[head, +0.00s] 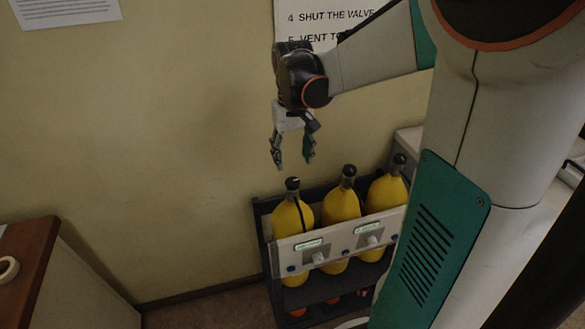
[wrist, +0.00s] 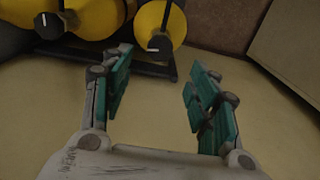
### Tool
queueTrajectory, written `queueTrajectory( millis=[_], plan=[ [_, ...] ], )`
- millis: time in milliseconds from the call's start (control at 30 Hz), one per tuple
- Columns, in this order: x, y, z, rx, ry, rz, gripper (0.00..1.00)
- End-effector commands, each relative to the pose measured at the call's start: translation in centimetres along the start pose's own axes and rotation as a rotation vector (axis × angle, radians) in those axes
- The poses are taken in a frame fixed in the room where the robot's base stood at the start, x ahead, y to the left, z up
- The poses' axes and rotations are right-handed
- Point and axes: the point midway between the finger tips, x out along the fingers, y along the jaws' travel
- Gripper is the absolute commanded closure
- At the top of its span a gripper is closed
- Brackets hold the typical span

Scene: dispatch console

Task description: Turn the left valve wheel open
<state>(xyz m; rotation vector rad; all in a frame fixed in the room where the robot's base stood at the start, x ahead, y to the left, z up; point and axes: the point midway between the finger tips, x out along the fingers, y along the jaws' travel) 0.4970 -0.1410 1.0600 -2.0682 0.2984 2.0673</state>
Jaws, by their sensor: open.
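Several yellow cylinders stand in a dark rack (head: 264,238), each with a black top. The black top of the leftmost cylinder (head: 292,184) looks like the left valve wheel. In the wrist view I take this top (wrist: 159,43), with a white mark, to be the same one; it shows beyond and between my fingertips. Another black top (wrist: 48,26) with a white mark is at upper left there. My gripper (head: 292,163) is open and empty, pointing down, above and apart from the leftmost cylinder. Its two fingers also frame the wrist view (wrist: 158,68).
A white panel (head: 345,238) with labels and small knobs crosses the rack's front. A wall (head: 170,150) stands close behind my gripper, with an instruction sheet (head: 300,27). A wooden-topped cabinet (head: 28,250) is at lower left. Bare floor (head: 215,308) lies between it and the rack.

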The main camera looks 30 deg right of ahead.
Motion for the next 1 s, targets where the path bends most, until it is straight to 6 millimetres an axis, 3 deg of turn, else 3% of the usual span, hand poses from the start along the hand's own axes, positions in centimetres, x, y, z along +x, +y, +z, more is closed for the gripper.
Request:
queueTrajectory(
  millis=[100, 300, 867, 1000],
  plan=[
    [-1.9, 0.0, 0.0, 0.000, 0.000, 0.000, 0.46],
    [-3.5, 0.0, 0.0, 0.000, 0.000, 0.000, 0.46],
    [-3.7, 0.0, 0.0, -0.001, 0.000, 0.000, 0.46],
    [-3.9, -1.0, 0.8, -0.060, -0.002, 0.004, 0.46]
  ],
)
